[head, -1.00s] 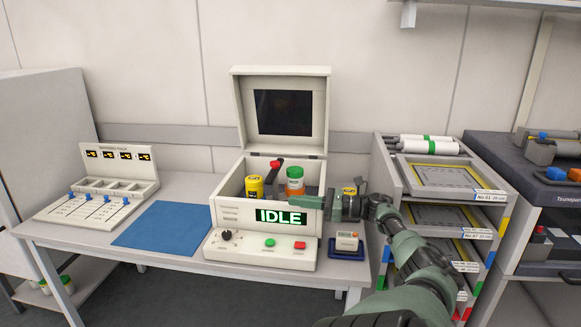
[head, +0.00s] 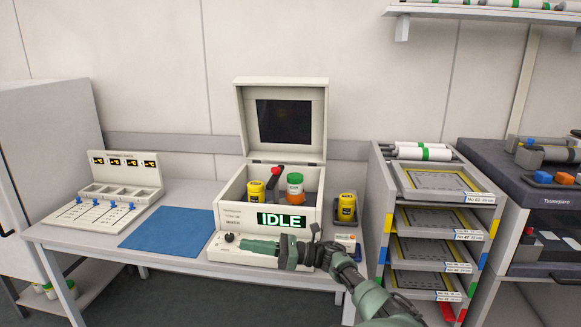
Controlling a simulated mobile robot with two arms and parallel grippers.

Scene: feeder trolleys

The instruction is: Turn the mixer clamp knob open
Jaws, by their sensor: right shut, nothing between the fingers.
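The mixer (head: 231,217) stands on the table with its lid (head: 243,120) raised and its display reading IDLE. Inside it are a yellow jar (head: 255,191), a jar with a green lid and orange body (head: 295,188), and a red-ended black handle (head: 277,171) between them, which looks like the clamp knob. A black dial (head: 230,238) sits at the left of the front panel. My right gripper (head: 246,246) is shut and empty, in front of that panel, just right of the dial; it hides the panel's middle. Whether it touches the panel I cannot tell. My left gripper is out of view.
A yellow jar (head: 346,208) stands right of the mixer, behind a small device (head: 346,241). A drawer trolley (head: 379,190) stands close to the table's right side.

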